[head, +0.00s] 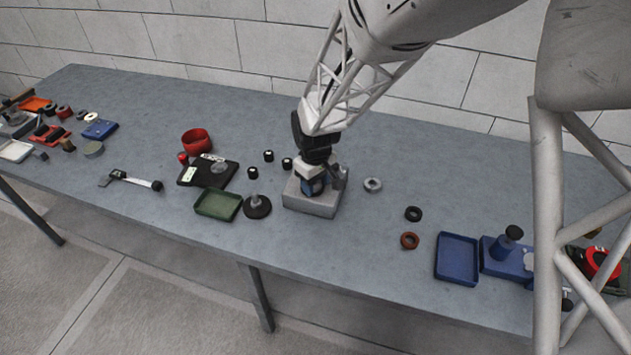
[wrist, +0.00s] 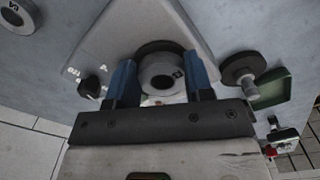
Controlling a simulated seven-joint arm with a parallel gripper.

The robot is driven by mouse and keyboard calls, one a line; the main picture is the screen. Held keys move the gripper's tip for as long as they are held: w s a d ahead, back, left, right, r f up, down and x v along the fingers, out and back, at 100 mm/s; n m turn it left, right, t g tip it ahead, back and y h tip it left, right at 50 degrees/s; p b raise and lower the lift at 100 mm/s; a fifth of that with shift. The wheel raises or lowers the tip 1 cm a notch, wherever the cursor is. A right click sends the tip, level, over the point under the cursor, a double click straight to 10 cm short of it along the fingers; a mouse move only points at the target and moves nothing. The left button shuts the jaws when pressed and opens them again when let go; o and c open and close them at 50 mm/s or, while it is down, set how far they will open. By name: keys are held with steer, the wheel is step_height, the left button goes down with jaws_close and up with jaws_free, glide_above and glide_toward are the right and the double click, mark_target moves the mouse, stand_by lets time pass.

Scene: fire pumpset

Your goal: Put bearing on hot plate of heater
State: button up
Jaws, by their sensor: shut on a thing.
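My gripper (wrist: 160,78) is shut on a grey ring-shaped bearing (wrist: 160,72), with one blue finger on each side of it. In the wrist view the bearing is over or in a dark round opening of a pale grey block; I cannot tell whether it touches the block. In the head view my gripper (head: 312,186) is low over this grey block (head: 311,204), and the bearing is hidden. The heater seems to be the flat black box (head: 200,182) left of the block, with a round grey plate (head: 220,167) on top that looks bare.
A black round base with a post (head: 257,206) and a green tray (head: 217,205) stand between block and heater. Small black knobs (head: 287,163) lie behind them. A red bowl (head: 196,140) is behind the heater. A loose grey ring (head: 372,185) lies right of the block.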

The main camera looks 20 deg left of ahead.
mark_target(316, 184)
steer(key=shift+f, duration=0.15)
steer(key=o, duration=1)
steer(key=shift+o, duration=0.2)
step_height(316, 184, up, 12)
stand_by(0.8)
